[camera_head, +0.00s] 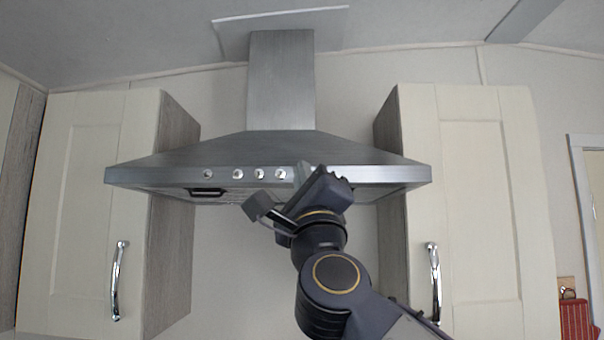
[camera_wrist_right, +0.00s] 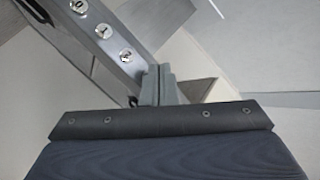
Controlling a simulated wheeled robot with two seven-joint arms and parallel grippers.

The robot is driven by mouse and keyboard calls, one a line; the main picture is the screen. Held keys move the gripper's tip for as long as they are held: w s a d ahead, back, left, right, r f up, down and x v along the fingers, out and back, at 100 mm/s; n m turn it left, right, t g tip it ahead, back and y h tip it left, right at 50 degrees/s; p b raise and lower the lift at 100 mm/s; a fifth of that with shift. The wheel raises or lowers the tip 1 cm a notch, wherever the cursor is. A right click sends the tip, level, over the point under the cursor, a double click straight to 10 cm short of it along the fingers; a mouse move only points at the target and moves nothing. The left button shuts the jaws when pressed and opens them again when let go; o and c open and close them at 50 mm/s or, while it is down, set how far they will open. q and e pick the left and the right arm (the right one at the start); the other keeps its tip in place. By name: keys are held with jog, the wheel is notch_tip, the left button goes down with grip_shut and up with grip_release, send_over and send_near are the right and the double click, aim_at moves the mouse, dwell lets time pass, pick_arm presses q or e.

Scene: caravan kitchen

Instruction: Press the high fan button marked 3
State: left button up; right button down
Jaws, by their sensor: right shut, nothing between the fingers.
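The steel range hood (camera_head: 160,178) hangs on the wall, with a row of small round buttons on its front strip. The rightmost button I see in the head view (camera_head: 281,173) lies just left of my right gripper. In the right wrist view the nearest visible button (camera_wrist_right: 126,55) seems to be marked 2, with others beyond it up the strip. I see no button marked 3; my gripper covers the strip to the right of these. My right gripper (camera_head: 302,174) is shut and empty, its fingertips (camera_wrist_right: 160,72) at or close before the strip; contact cannot be told. My left gripper is out of view.
A cream cupboard (camera_head: 90,200) with a chrome handle hangs left of the hood, and another cupboard (camera_head: 475,200) hangs right of it. A black clip-like handle (camera_head: 207,192) shows under the hood. The space in front of the hood's left part is free.

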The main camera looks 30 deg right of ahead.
jog(key=shift+w, duration=0.1)
jog(key=shift+w+d, duration=0.25)
jog(key=shift+w, duration=0.05)
jog(key=shift+s+a, duration=0.1)
jog(key=shift+s, duration=0.05)
dwell(0.4)
jog(key=shift+s+a, duration=0.15)
jog(key=shift+s, duration=0.1)
jog(key=s+a, duration=0.2)
jog(key=s, duration=0.1)
jog(key=s+a, duration=0.1)
jog(key=s, duration=0.1)
dwell(0.5)
dwell(0.4)
